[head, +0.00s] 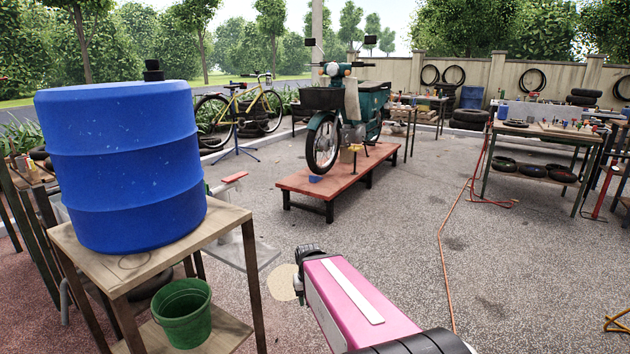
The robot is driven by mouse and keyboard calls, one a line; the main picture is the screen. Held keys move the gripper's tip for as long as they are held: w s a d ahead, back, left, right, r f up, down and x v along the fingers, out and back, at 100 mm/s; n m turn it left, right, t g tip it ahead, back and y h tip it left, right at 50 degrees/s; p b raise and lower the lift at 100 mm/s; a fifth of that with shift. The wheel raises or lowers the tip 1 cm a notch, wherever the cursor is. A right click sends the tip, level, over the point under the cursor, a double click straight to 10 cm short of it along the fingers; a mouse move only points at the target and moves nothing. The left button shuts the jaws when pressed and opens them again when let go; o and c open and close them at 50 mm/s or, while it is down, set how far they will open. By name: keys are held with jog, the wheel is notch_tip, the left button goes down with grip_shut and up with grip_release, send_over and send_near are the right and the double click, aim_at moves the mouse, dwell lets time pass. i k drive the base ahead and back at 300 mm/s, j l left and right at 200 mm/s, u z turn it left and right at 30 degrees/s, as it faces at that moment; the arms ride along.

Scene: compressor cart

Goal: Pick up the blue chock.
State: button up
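The blue chock (315,179) is a small block on the red-brown wooden platform (300,184), near its front left part. It sits right by the bottom of the front wheel of a teal motorbike (350,115); I cannot tell whether it touches the tyre. My arm, pink with a white stripe, reaches in from the lower right. Its dark end with my gripper (305,254) is in front of the platform and apart from the chock. The fingers are too small and turned away to show whether they are open or shut.
A blue barrel (125,165) stands on a wooden stand (95,262) at the left, with a green bucket (183,312) on its lower shelf. An orange hose (440,240) runs along the gravel. A workbench (540,132) stands at the right. The gravel between is mostly clear.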

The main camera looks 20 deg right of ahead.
aim_at(312, 178)
jog(key=i+l+z, duration=0.2)
jog(key=i, duration=0.15)
jog(key=i+z, duration=0.2)
jog(key=i, duration=0.2)
jog(key=i+z, duration=0.25)
jog(key=i, duration=0.85)
jog(key=i+l, duration=0.1)
jog(key=i, duration=1)
jog(key=i+u, duration=0.35)
jog(key=i+l+u, duration=0.3)
jog(key=i, duration=0.15)
jog(key=i+l+u, duration=0.3)
jog(key=i+l, duration=0.5)
jog(key=l, duration=0.1)
